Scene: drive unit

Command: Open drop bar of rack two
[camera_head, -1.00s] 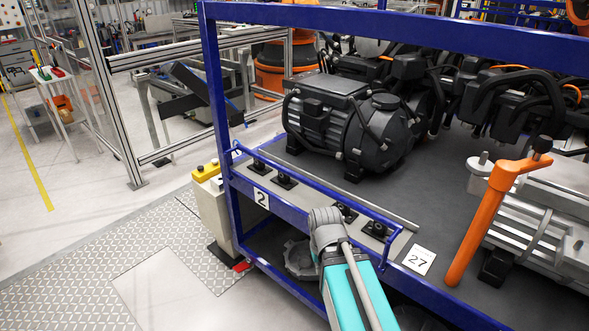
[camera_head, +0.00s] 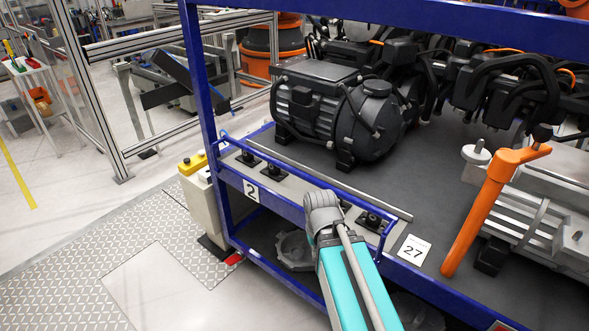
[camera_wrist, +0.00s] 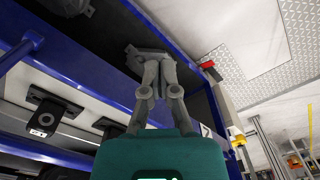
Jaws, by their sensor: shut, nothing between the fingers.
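The rack marked 2 (camera_head: 251,190) is a blue frame with a grey deck. Its drop bar (camera_head: 286,174) is a thin blue tube that stands raised along the front edge of the deck, above the number plate. My grey and teal arm crosses in front of the bar and hides part of it in the head view. My gripper (camera_wrist: 156,62) shows in the wrist view with its two grey fingers together and empty, beside the blue rack frame. In the head view the fingers are hidden. I cannot tell whether they touch the bar.
A dark motor (camera_head: 335,110) and an orange-handled part (camera_head: 490,205) sit on the deck. A yellow-topped post (camera_head: 195,165) stands left of the rack. The floor at the lower left is clear.

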